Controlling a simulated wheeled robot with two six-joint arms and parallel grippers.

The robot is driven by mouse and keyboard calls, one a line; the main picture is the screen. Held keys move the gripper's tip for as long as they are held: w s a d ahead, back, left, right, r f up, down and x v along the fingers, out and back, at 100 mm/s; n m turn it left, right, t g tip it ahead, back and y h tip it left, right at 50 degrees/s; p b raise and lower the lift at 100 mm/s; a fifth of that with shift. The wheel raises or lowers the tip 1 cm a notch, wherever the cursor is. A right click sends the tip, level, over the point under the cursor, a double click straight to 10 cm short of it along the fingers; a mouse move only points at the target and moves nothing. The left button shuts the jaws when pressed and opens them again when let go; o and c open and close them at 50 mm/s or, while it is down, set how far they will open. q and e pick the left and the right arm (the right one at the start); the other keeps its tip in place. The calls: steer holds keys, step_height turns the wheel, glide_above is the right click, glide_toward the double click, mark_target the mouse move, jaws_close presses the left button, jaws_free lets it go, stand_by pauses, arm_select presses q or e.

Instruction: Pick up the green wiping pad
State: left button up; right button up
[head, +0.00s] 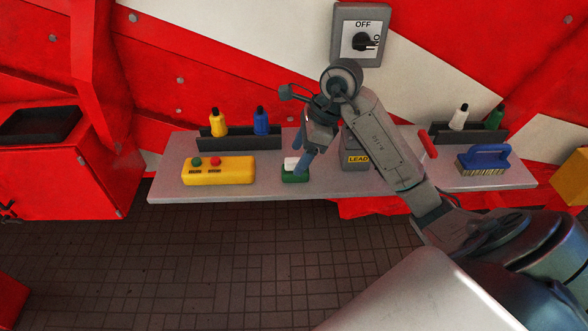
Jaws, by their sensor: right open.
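The green wiping pad (295,177) lies near the front edge of the grey shelf, left of the middle. It has a white part on top and a green base. My right gripper (301,165) reaches down from above, its fingertips right at the pad's top and right side. It is open. Whether the fingers touch the pad is too small to tell. My left gripper is not in view.
The grey shelf (225,192) also holds a yellow control box (218,171), yellow (218,123) and blue (261,122) bottles in a rack, a grey "LEAD" box (354,158) and a blue-handled brush (484,158). A switch (361,41) is above on the red wall.

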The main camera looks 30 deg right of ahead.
mark_target(296, 159)
steer(key=x, duration=0.3)
steer(key=shift+s+a+f, duration=0.1)
steer(key=shift+s+a, duration=0.1)
steer(key=shift+a, duration=0.15)
steer(key=shift+a+f, duration=0.15)
steer(key=shift+f, duration=0.1)
steer(key=shift+w+f, duration=0.15)
steer(key=shift+w, duration=0.1)
steer(key=c, duration=1.1)
steer(key=shift+o, duration=0.2)
